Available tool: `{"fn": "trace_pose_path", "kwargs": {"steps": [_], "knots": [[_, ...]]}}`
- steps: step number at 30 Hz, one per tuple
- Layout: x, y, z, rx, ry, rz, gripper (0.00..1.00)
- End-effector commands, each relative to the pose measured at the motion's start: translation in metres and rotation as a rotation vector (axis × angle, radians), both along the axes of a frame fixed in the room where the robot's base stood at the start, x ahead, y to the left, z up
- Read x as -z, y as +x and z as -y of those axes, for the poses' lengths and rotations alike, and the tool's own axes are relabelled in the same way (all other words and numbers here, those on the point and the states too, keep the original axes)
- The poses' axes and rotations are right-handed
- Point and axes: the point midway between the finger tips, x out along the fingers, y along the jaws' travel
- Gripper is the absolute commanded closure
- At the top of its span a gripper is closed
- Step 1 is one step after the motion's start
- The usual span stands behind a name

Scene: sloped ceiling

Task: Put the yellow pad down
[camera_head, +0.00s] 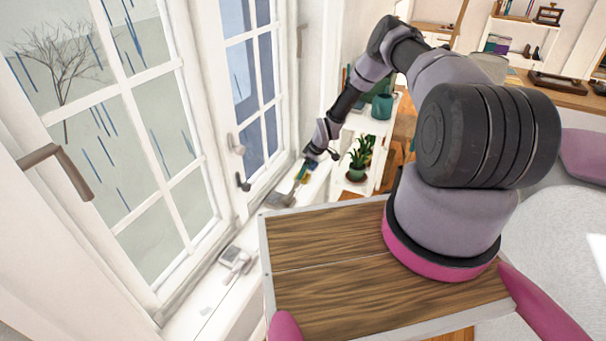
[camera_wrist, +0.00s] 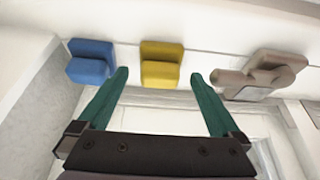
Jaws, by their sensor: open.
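The yellow pad (camera_wrist: 161,52) rests on a white surface in the wrist view, just past my fingertips and centred between them. It is blocky and stepped, with two yellow parts. My gripper (camera_wrist: 159,76) has green fingers spread wide, with nothing held. In the head view my gripper (camera_head: 322,153) is at the far end of the window sill, and a small yellow patch (camera_head: 302,174) shows just below it. I cannot tell whether the fingers touch the pad.
A similar blue pad (camera_wrist: 90,62) sits left of the yellow one, and a grey-brown handled object (camera_wrist: 262,76) sits right. The sill (camera_head: 215,290) runs along the window, with a small grey-white item (camera_head: 236,260) nearer. A shelf with a potted plant (camera_head: 358,165) stands beyond.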

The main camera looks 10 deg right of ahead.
Motion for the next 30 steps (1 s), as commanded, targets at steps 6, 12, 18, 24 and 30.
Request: {"fn": "trace_pose_path", "kwargs": {"steps": [6, 12, 18, 24, 30], "knots": [[-0.047, -0.01, 0.017, 0.002, -0.001, 0.003, 0.0], [-0.076, -0.018, 0.026, 0.002, -0.001, 0.001, 0.0], [-0.086, -0.021, 0.029, 0.0, 0.0, 0.0, 0.0], [-0.096, -0.019, 0.031, 0.006, -0.006, 0.002, 0.0], [-0.179, -0.009, 0.045, 0.078, -0.055, 0.001, 0.0]]}}
